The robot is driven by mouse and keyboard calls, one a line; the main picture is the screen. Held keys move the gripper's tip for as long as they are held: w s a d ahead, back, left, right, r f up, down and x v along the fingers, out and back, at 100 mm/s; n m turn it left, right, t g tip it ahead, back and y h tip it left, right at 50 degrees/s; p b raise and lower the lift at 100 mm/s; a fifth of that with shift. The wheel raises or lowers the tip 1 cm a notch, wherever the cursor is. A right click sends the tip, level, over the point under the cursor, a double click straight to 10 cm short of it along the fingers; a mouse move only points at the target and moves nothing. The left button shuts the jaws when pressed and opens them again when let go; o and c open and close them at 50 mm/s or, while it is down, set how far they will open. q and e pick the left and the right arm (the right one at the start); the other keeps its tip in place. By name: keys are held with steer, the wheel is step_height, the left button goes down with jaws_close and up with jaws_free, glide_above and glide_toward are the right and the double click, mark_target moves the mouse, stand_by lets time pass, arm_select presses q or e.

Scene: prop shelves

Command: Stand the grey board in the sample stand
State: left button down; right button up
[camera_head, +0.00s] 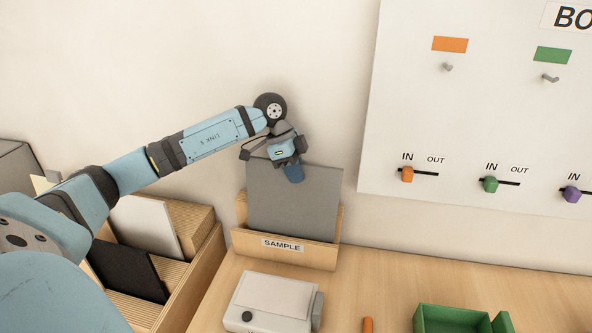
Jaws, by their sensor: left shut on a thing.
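The grey board (292,205) is upright, leaning slightly, at the wooden sample stand (285,253), which carries a "SAMPLE" label. The board's lower edge is hidden behind the stand's front wall, so I cannot tell whether it rests on the bottom. My left gripper (291,168) is at the board's top edge and is shut on it. One blue finger shows in front of the board; the other is hidden behind it. My right gripper is not in view.
A wooden rack at left holds a white board (146,230) and a black board (128,268). A white device (271,303), an orange stick (368,325) and a green tray (452,319) lie in front. A white wall panel (480,120) with pegs and sliders is at right.

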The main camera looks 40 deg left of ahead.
arm_select(q)
steer(key=c, duration=1.1)
jaws_free()
steer(key=b+v, duration=0.1)
steer(key=v, duration=1.3)
steer(key=shift+f, duration=0.15)
